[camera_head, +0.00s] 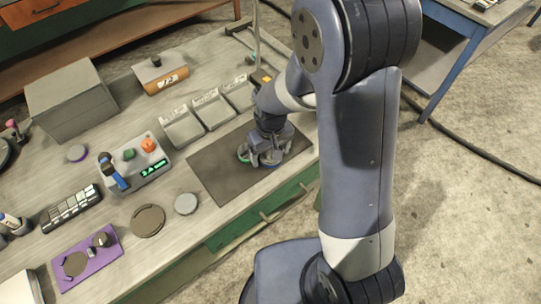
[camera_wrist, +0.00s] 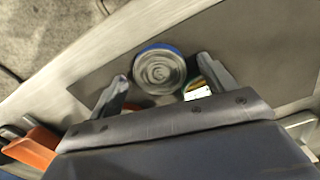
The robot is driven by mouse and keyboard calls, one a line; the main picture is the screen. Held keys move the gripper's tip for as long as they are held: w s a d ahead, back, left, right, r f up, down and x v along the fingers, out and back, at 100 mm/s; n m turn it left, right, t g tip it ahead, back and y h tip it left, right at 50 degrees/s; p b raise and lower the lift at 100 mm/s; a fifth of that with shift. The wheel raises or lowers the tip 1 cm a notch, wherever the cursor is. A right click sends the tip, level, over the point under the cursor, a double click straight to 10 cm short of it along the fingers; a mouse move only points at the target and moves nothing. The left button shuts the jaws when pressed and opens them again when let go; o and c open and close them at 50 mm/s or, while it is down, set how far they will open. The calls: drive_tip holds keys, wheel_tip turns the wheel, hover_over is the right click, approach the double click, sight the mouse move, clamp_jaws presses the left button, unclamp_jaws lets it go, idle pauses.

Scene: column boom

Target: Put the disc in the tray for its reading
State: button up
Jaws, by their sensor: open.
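My gripper (camera_head: 266,158) is open and low over the dark mat (camera_head: 213,172) at the bench's front edge. In the wrist view, a round grey disc (camera_wrist: 158,70) with a blue rim lies between the open fingers of the gripper (camera_wrist: 162,72), with gaps showing at the sides. A green-edged round thing (camera_head: 242,153) shows just left of the gripper, partly hidden by it. Three grey trays with labels, left (camera_head: 183,129), middle (camera_head: 213,112) and right (camera_head: 239,94), stand behind the mat.
A grey box (camera_head: 72,101) and an orange roll-like object (camera_head: 165,82) stand farther back. A grey disc (camera_head: 186,204), a dark round plate (camera_head: 147,221) and a purple mat (camera_head: 92,271) lie to the left. The mat's left part is clear.

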drive_tip(key=shift+c, duration=0.3)
drive_tip(key=c, duration=1.4)
